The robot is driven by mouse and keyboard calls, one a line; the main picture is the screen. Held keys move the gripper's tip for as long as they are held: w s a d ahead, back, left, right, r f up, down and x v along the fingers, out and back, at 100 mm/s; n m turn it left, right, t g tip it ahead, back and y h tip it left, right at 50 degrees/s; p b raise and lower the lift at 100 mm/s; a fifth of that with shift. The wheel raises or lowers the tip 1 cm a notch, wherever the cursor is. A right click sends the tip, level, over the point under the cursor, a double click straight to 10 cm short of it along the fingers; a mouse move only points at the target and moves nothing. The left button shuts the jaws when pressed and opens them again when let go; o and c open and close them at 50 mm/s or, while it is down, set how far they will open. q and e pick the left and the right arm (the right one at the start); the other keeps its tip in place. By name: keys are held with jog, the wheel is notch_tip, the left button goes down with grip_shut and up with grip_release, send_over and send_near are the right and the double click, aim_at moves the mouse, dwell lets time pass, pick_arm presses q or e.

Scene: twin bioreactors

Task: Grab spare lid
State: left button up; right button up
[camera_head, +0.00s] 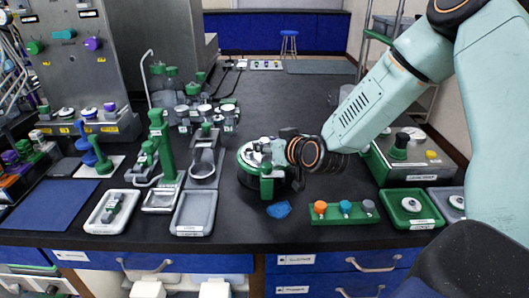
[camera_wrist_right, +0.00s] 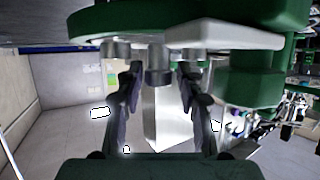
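A round green-rimmed lid-like piece (camera_head: 248,158) with pale and metal fittings sits on a dark round base right of the middle of the bench. I cannot tell from any label whether it is the spare lid. My right gripper (camera_head: 292,150) is at its right side, partly covering it. In the right wrist view, my right gripper (camera_wrist_right: 160,82) has its two fingers apart, below a green disc (camera_wrist_right: 145,22) with metal fittings. One metal fitting (camera_wrist_right: 158,66) shows between the fingertips; I cannot make out contact. My left gripper is not in view.
A green post (camera_head: 158,140) and grey trays (camera_head: 194,213) stand to the left. A blue crumpled item (camera_head: 279,209) lies in front. A green rack with colored knobs (camera_head: 343,219) and a green tray (camera_head: 410,222) are at right.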

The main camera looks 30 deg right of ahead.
aim_at(268, 142)
grip_shut()
dwell(0.3)
jog(key=shift+w+r, duration=0.1)
jog(key=shift+d+r, duration=0.1)
jog(key=shift+r, duration=0.2)
notch_tip(268, 142, up, 9)
jog(key=p, duration=0.3)
jog(key=shift+p, duration=0.35)
